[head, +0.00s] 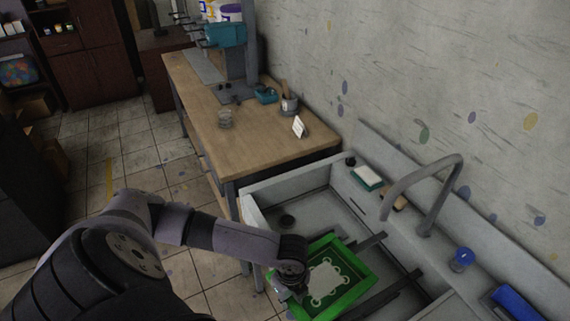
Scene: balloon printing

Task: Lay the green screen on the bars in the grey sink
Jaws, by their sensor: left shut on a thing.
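The green screen (352,291) is a green frame with a dark green mesh and a pale printed pattern. It is over the front part of the grey sink (256,222). My left gripper (290,290) is shut on its left edge. Dark bars (401,287) run across the sink, beside and partly hidden by the screen. I cannot tell whether the screen touches the bars. The right gripper is not in view.
A curved grey faucet (436,188) rises at the sink's back edge. A sponge (367,177), a brush (393,200) and a blue-capped jar (462,260) sit on the rim. A wooden workbench (240,130) with small items adjoins the sink.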

